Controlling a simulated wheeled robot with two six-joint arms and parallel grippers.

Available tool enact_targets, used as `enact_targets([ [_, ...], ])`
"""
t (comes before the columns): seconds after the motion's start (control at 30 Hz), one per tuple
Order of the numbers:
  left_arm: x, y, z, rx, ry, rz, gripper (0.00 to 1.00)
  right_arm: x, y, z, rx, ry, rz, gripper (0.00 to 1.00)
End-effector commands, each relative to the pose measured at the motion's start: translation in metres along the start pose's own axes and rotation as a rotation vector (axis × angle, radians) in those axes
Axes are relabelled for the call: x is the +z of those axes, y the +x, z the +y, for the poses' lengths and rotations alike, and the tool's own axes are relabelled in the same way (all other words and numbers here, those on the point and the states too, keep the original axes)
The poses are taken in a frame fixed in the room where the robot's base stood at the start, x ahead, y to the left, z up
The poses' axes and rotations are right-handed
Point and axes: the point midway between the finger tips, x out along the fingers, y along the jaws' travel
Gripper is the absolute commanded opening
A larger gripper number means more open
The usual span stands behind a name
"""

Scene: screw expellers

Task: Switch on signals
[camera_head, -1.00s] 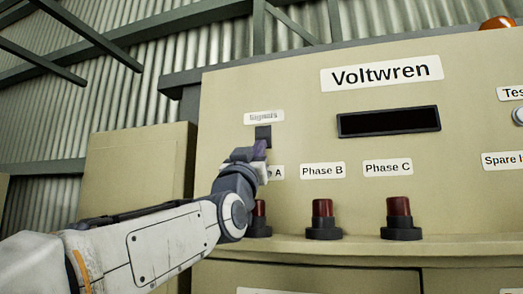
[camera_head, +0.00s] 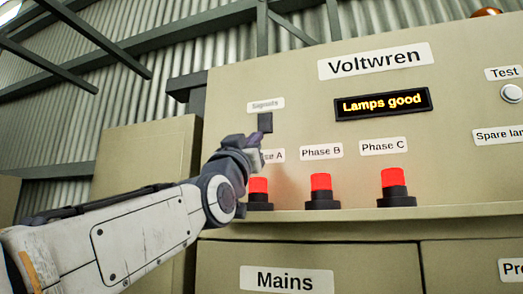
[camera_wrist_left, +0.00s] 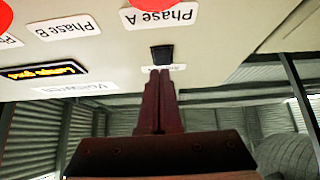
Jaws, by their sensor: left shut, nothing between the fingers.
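The Signals switch (camera_head: 265,122) is a dark rocker under the "Signals" label (camera_head: 265,104) on the beige Voltwren panel (camera_head: 300,110). The display (camera_head: 382,104) reads "Lamps good". The Phase A lamp (camera_head: 258,187), Phase B lamp (camera_head: 321,183) and Phase C lamp (camera_head: 393,180) glow bright red. My left gripper (camera_head: 247,140) is shut and empty, just below and left of the switch. In the left wrist view the picture is upside down; the shut fingers (camera_wrist_left: 157,90) point at the dark switch (camera_wrist_left: 162,54), and I cannot tell whether they touch it. My right gripper is out of view.
A white Test button (camera_head: 511,93) and a "Spare" label (camera_head: 499,135) are at the right. A ledge (camera_head: 450,211) runs below the lamps, above a "Mains" label (camera_head: 286,281). A plain beige cabinet (camera_head: 148,160) stands to the left.

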Motion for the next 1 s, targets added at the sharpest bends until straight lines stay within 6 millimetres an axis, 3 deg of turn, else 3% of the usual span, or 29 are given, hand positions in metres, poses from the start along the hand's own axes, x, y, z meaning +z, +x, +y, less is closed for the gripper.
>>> enact_targets([
  [0.03,0.008,-0.017,0.000,0.000,0.000,0.002,0.00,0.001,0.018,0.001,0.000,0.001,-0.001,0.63],
  [0.1,0.010,-0.030,-0.001,-0.001,0.001,0.004,0.00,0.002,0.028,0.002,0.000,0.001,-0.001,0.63],
  [0.33,0.014,-0.059,-0.001,-0.001,0.001,0.006,0.00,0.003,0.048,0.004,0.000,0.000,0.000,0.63],
  [1.0,0.013,-0.066,-0.001,-0.001,0.001,0.007,0.00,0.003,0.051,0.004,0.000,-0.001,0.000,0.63],
])
